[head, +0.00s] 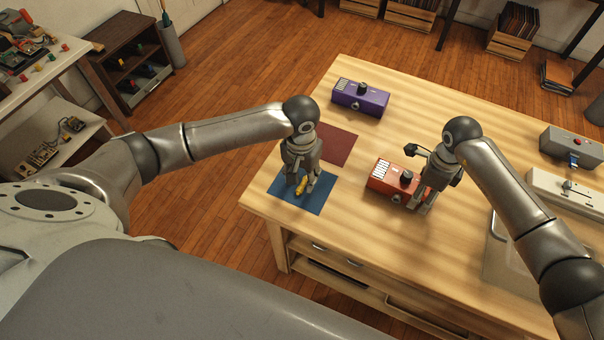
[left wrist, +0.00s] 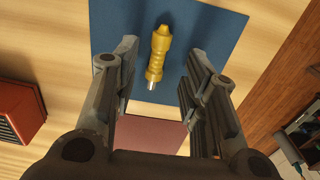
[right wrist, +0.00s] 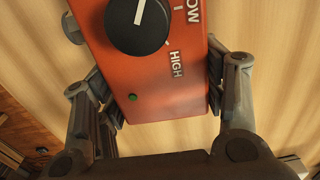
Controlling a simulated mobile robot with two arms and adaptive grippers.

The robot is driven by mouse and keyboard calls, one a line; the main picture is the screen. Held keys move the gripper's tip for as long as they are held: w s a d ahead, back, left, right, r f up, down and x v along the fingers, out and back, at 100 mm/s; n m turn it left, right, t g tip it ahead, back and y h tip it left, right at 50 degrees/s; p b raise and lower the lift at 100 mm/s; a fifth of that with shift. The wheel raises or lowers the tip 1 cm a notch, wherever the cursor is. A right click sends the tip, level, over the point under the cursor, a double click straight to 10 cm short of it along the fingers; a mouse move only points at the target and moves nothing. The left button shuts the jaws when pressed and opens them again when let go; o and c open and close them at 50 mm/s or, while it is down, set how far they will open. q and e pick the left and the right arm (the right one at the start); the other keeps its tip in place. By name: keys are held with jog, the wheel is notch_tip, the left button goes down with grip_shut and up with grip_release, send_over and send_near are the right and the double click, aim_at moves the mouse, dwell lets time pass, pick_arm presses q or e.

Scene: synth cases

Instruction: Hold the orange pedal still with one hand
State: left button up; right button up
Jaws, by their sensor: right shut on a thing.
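The orange pedal (head: 384,176) lies on the wooden table. In the right wrist view the pedal (right wrist: 160,75) shows a black knob, "HIGH" lettering and a small green light. My right gripper (head: 424,202) is shut on its right end, one finger on each side; the same gripper (right wrist: 162,100) shows in the right wrist view. My left gripper (head: 303,188) is open over the blue mat (head: 318,204). A yellow object with a metal tip, like a plug or screwdriver (left wrist: 159,50), lies on the mat between the open fingers, not gripped.
A purple pedal (head: 360,97) stands at the back left of the table. A dark red mat (head: 337,146) lies beside the blue one. Grey (head: 572,147) and white (head: 566,188) devices stand at the right, near a tray (head: 499,262). The table (head: 440,110) is bare behind the orange pedal.

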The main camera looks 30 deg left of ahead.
pick_arm(q)
notch_tip(320, 180, up, 12)
jog(key=shift+s, duration=0.15)
dwell(0.5)
pick_arm(e)
jog(key=o, duration=1.2)
notch_tip(320, 180, up, 12)
